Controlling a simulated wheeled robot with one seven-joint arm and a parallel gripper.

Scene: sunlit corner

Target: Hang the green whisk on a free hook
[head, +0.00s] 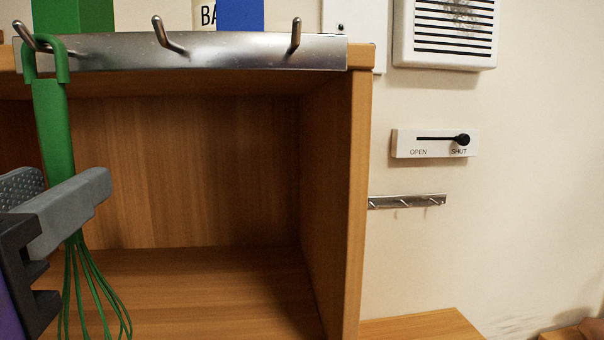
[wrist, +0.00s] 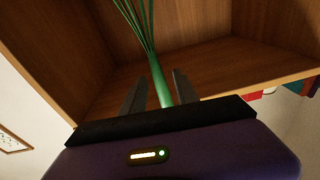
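The green whisk (head: 56,130) hangs upright at the left of the head view, wires down. Its handle loop appears to be around the left hook (head: 33,40) of the metal rail (head: 230,52). The middle hook (head: 167,38) and right hook (head: 295,38) are bare. My gripper (head: 72,184) is at the left, beside the lower handle, one finger crossing in front of it. In the wrist view, the whisk handle (wrist: 160,84) passes between the fingers of my gripper (wrist: 159,76), with a gap on both sides, so the gripper is open.
The rail runs along the top front edge of an open wooden cabinet (head: 352,200). A green block (head: 92,15) and a blue block (head: 240,14) stand above it. On the wall right are a small hook rail (head: 410,201), an OPEN/SHUT slider (head: 433,144) and a vent (head: 445,32).

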